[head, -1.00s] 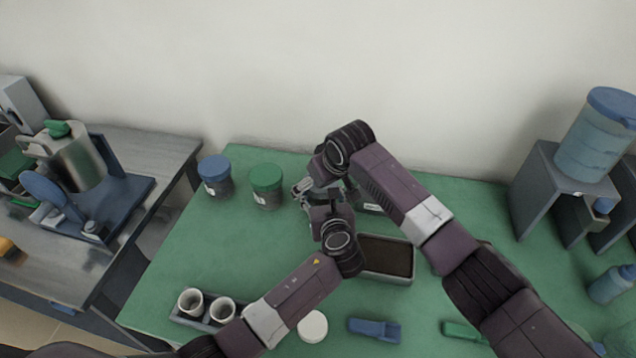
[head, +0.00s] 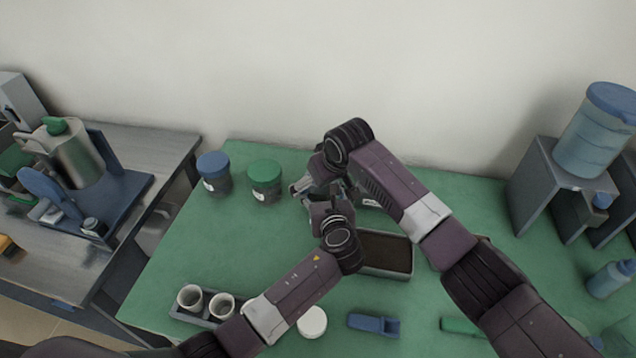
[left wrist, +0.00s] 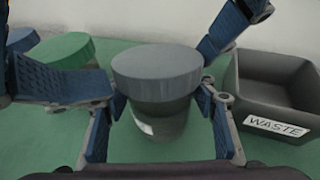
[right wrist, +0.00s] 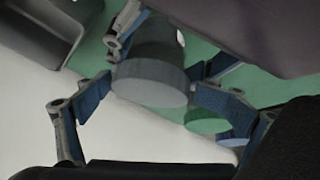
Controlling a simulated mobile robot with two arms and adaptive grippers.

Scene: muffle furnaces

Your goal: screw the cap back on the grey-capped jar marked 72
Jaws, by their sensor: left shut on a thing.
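The grey-capped jar (left wrist: 160,118) stands upright in the left wrist view, with its grey cap (left wrist: 157,72) resting on top. Its number is not readable. My left gripper (left wrist: 160,125) is shut on the jar's body, one finger on each side below the cap. My right gripper (right wrist: 152,88) is open around the cap, its fingertips close to opposite sides of the rim. The cap also shows in the right wrist view (right wrist: 150,83). I cannot tell how tightly it sits. In the head view both grippers (head: 318,208) (head: 308,186) meet behind my arms, which mostly hide the jar.
A blue-capped jar (head: 214,174) and a green-capped jar (head: 265,182) stand left of the grippers. The grey waste bin (left wrist: 278,100) is beside the jar. A crucible rack (head: 207,318), white round lid (head: 312,322) and blue object (head: 373,325) lie near the front.

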